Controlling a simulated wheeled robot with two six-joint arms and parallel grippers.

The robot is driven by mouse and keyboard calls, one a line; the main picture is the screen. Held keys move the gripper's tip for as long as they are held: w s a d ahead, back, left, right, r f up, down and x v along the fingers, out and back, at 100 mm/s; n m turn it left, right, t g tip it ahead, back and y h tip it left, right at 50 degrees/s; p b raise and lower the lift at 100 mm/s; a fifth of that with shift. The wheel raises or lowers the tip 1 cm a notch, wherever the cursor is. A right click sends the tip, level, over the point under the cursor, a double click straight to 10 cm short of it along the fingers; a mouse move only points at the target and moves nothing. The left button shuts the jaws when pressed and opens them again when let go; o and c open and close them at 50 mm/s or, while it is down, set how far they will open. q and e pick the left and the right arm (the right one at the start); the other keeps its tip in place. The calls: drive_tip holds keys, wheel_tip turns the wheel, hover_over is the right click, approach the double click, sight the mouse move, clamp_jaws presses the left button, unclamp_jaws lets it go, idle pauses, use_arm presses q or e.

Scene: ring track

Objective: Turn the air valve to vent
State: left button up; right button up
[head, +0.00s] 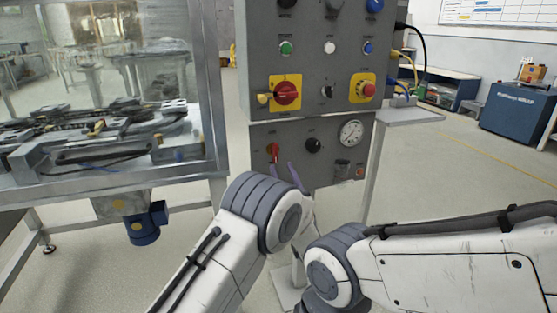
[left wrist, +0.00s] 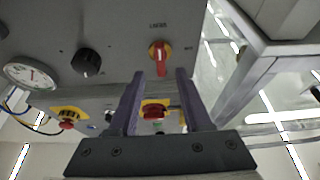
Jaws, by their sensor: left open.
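The air valve, a red lever on an orange-red round base, is on the lower grey panel in the head view (head: 274,152). It also shows in the left wrist view (left wrist: 160,58), which sees the panel upside down. There the lever points down the picture, so upward on the panel. Small labels stand by it, too blurred to read surely. My left gripper (head: 281,166) is open just before the valve; in the left wrist view its fingertips (left wrist: 160,74) are on either side of the lever's end. I cannot tell whether they touch it. My right gripper is out of view.
A pressure gauge (head: 351,133) and a black knob (head: 313,145) share the panel. Above are a red rotary switch (head: 287,92) and a red emergency button (head: 367,90) on yellow plates. A glazed machine frame (head: 213,90) stands close on the left. My right arm crosses the lower right.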

use_arm(q)
drive_tip(key=shift+v, duration=2.3)
